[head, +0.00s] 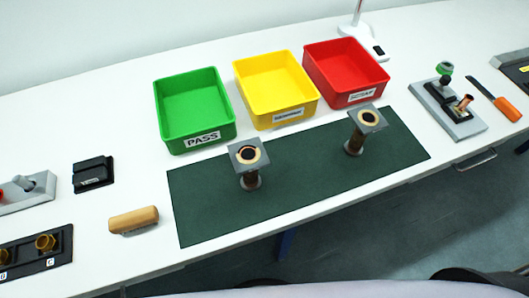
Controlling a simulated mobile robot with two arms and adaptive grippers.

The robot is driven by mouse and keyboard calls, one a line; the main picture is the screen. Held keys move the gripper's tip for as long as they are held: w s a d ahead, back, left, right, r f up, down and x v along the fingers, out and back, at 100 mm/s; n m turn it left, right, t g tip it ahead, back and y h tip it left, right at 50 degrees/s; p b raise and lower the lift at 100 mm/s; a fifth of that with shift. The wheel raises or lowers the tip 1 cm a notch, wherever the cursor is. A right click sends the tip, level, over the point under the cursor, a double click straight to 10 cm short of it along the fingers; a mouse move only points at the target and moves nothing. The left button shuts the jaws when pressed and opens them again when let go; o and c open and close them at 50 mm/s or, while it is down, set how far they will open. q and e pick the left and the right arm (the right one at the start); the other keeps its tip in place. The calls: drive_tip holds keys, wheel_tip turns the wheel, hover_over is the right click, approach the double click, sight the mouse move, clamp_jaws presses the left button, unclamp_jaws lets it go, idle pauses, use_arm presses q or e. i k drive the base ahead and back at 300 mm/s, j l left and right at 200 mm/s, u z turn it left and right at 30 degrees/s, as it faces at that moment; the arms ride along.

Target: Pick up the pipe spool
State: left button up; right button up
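Two pipe spools stand upright on a dark green mat (310,180) in the head view. The left pipe spool (249,175) has a grey square flange on top, a brown pipe and a round grey foot. The right pipe spool (356,139) looks much the same and stands farther back on the mat. The left one's top opening looks dark inside a tan ring; the right one's also shows a tan ring. Neither of my grippers shows in this view, and nothing is seen holding either spool.
Green (197,146), yellow (283,119) and red (351,99) bins stand empty behind the mat. A wooden cylinder (134,220) and a black block (93,173) lie left. A grey fixture (447,115) and orange-handled tool (493,100) are right. The mat between the spools is clear.

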sight(247, 156)
drive_tip(key=k+j+z, duration=0.1)
drive_tip(key=k, duration=0.85)
